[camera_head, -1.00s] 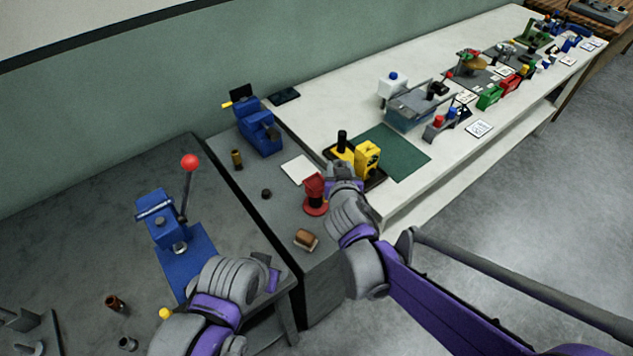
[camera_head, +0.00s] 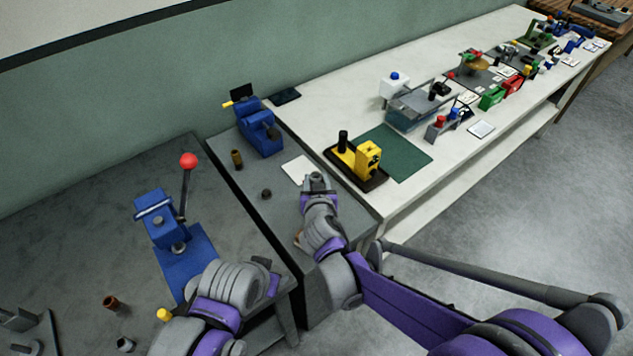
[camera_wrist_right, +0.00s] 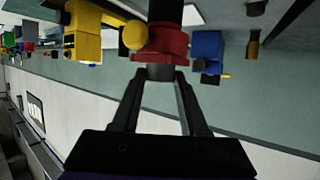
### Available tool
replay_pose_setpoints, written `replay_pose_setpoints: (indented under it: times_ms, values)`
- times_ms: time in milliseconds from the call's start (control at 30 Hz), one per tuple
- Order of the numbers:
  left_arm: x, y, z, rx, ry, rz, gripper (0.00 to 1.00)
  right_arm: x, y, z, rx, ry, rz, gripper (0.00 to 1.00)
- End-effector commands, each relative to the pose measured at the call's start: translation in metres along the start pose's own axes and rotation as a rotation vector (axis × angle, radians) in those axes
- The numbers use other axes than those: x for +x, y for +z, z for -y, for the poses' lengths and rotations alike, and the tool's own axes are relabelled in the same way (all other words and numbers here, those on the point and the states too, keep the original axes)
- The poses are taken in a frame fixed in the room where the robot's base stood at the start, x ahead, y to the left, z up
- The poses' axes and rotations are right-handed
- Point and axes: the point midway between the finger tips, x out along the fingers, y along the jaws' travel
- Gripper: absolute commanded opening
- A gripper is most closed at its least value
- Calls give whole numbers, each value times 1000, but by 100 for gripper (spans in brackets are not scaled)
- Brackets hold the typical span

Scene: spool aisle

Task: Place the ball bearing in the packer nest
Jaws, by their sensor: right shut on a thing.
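My right gripper (camera_head: 316,181) is over the middle grey table and hides the red packer there in the head view. In the right wrist view its two fingers (camera_wrist_right: 160,76) are shut on a small grey piece (camera_wrist_right: 160,72), which seems to be the ball bearing. The red packer (camera_wrist_right: 162,43), with a black part, is just beyond the fingertips in that view. Its nest is not clearly visible, and I cannot tell whether the piece touches it. My left gripper (camera_head: 268,277) is low over the left table's edge; its jaws are unclear.
A yellow device (camera_head: 368,160) stands on a dark tray right of my right gripper. A blue device (camera_head: 258,135), a brass cylinder (camera_head: 237,160) and a small dark disc (camera_head: 266,193) are to the left. A blue press (camera_head: 160,222) with a red-knobbed lever stands on the left table.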

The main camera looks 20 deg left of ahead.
Motion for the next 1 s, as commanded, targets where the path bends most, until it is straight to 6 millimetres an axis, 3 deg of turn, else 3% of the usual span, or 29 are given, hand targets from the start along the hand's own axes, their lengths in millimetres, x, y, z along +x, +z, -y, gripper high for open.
replay_pose_setpoints:
  times_ms: [367, 400, 567, 800, 1000]
  values:
    - [3, 3, 0, 0, 0, 2, 50, 2, 7, 0, 0, 0, 0, 0]
    - [3, 3, 0, 0, 0, 2, 50, 3, 7, 0, 0, 0, 0, 45]
    - [2, 2, 0, 0, 0, 2, 50, 2, 6, 0, 0, 1, 1, 73]
    - [-1, 0, 0, 0, 0, 0, 50, -1, 2, -1, 0, 2, 1, 73]
    - [0, 0, 0, 0, 0, 0, 50, -33, 3, 0, -1, 0, 1, 73]
